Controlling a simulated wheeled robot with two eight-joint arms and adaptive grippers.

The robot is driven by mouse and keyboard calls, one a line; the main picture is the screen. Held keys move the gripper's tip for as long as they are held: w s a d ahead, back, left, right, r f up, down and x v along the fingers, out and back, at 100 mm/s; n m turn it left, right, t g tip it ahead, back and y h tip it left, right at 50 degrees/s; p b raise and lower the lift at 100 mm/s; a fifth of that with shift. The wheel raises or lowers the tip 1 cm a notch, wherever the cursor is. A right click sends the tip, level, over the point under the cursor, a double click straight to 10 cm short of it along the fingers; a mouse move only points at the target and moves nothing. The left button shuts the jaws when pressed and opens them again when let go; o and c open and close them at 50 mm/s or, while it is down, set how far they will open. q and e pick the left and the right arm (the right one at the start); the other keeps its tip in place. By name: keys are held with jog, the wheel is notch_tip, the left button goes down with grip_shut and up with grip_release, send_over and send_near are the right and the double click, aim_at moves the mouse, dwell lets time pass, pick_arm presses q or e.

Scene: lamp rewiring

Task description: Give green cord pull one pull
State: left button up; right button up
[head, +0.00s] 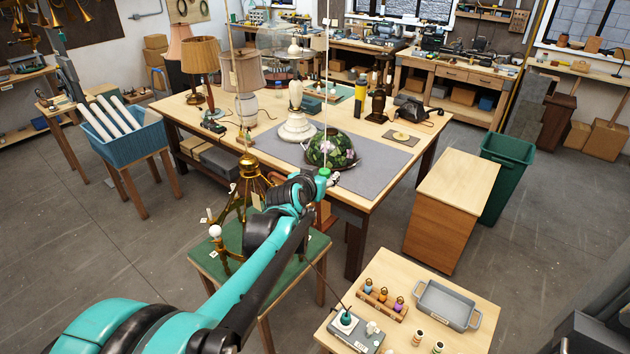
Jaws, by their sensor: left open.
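A thin pale cord (326,90) hangs down in the middle of the head view. At its lower end is the small green cord pull (324,172), in front of the near edge of the large workbench. My left arm reaches up from the bottom left. My left gripper (321,184) is open at the green cord pull, very close to it or around it. The fingers are small and partly hidden by the wrist, so I cannot tell whether they touch the pull. My right gripper is not in view.
Behind the pull, the workbench carries a grey mat (375,170) with a stained-glass shade (331,148) and a white lamp base (296,125). A brass lamp frame (247,185) stands left of my gripper on a green-topped table (205,262). Another cord (229,40) hangs farther left.

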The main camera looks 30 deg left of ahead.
pick_arm(q)
jog(key=v, duration=1)
jog(key=s+d+f+m+g+h+b, duration=0.1)
jog(key=s+d+f+b, duration=0.4)
jog(key=f+b, duration=0.6)
jog(key=s+d+f+m+g+h+b, duration=0.1)
jog(key=s+d+f+g+b, duration=0.2)
jog(key=f, duration=1.8)
jog(key=s+d+f+g+h+b, duration=0.1)
jog(key=s+d+f+b, duration=0.7)
jog(key=f+b, duration=0.9)
jog(key=d+g+b, duration=0.1)
jog(key=d+b, duration=0.1)
jog(key=d, duration=0.1)
jog(key=shift+s+m, duration=0.25)
jog(key=shift+m, duration=0.15)
